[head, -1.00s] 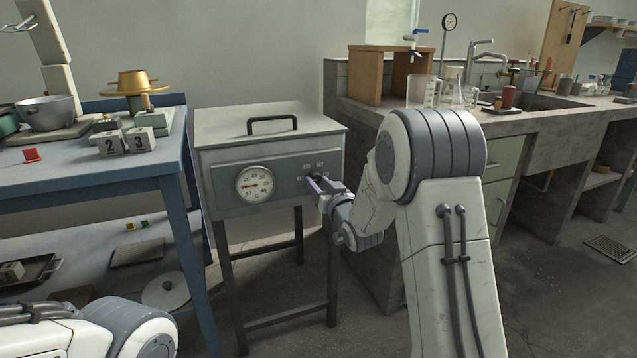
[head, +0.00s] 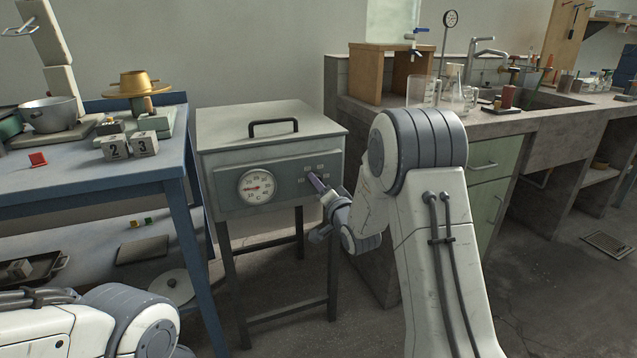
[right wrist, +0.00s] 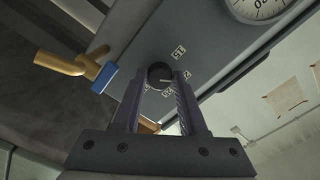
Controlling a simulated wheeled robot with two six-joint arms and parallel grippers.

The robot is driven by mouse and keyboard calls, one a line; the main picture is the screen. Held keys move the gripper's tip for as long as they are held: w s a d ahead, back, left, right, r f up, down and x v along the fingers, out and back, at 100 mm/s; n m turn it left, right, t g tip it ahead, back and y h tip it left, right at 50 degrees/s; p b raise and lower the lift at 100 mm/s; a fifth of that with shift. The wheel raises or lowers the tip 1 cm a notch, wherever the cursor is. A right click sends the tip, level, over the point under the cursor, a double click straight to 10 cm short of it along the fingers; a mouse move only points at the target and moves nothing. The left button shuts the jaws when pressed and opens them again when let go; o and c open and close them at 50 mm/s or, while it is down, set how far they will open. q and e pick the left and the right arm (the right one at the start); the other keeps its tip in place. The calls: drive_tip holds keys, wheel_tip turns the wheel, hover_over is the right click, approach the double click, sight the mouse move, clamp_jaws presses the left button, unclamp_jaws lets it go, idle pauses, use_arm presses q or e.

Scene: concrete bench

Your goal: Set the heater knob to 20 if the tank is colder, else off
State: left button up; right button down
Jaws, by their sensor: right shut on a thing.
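The heater tank (head: 222,137) is a grey lidded box on dark legs. Its round °C dial (head: 257,186) is on the front; the needle points left, but the numbers are too small to read surely. My right gripper (head: 315,180) is at the right of the front panel, its fingers shut on the heater knob. In the right wrist view the dark round knob (right wrist: 159,76) sits between the fingertips, with a pale pointer line on it. Small number labels (right wrist: 179,50) surround it, partly hidden by the fingers. My left gripper is out of view; only its arm shows.
A yellow fitting with a blue end (right wrist: 72,66) is left of the knob in the right wrist view. A blue table (head: 75,184) with number blocks (head: 130,147) stands left of the tank. A concrete sink bench (head: 480,125) stands to the right.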

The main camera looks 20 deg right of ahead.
drive_tip(key=shift+m, duration=0.6)
drive_tip(key=shift+c, duration=2.3)
unclamp_jaws()
drive_tip(key=s+p, duration=0.2)
drive_tip(key=s, duration=0.8)
drive_tip(key=shift+s+d, duration=0.2)
drive_tip(key=shift+s, duration=0.05)
